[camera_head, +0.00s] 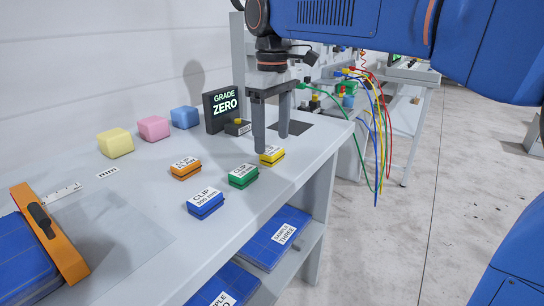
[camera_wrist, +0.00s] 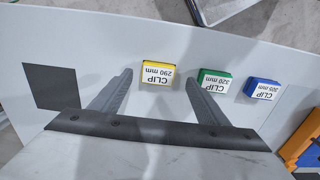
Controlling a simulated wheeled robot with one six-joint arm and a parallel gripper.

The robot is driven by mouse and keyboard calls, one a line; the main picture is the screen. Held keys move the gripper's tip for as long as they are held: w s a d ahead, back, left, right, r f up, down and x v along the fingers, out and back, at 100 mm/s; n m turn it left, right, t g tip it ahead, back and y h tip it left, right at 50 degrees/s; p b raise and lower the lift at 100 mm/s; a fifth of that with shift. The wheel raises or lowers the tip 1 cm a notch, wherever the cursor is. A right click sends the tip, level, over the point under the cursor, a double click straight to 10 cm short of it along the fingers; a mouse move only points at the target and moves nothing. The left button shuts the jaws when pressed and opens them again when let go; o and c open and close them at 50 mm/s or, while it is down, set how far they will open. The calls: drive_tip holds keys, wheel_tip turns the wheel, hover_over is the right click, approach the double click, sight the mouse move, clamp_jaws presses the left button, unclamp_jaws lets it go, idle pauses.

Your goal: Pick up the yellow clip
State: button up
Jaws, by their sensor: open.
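The yellow clip (camera_head: 272,155) lies on the grey bench top near its right edge, partly behind a finger of my gripper in the head view. In the wrist view the yellow clip (camera_wrist: 158,75) shows whole, with a white label reading "CLIP 290 mm". My gripper (camera_head: 271,143) points down, open and empty, with its fingers close to the yellow clip.
A green clip (camera_head: 243,176), a blue clip (camera_head: 205,204) and an orange clip (camera_head: 185,168) lie nearby. A "GRADE ZERO" display (camera_head: 223,106) stands behind. Pastel blocks (camera_head: 153,128) sit at the back. Coloured cables (camera_head: 376,130) hang at the right. An orange-edged tool (camera_head: 50,232) lies front left.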

sight(272, 150)
drive_tip(key=shift+w+f, duration=0.15)
drive_tip(key=shift+f, duration=0.95)
drive_tip(key=shift+w+f, duration=0.1)
drive_tip(key=shift+f, duration=0.95)
drive_tip(key=c, duration=1.1)
drive_tip(key=shift+r, duration=0.1)
drive_tip(key=shift+c, duration=0.2)
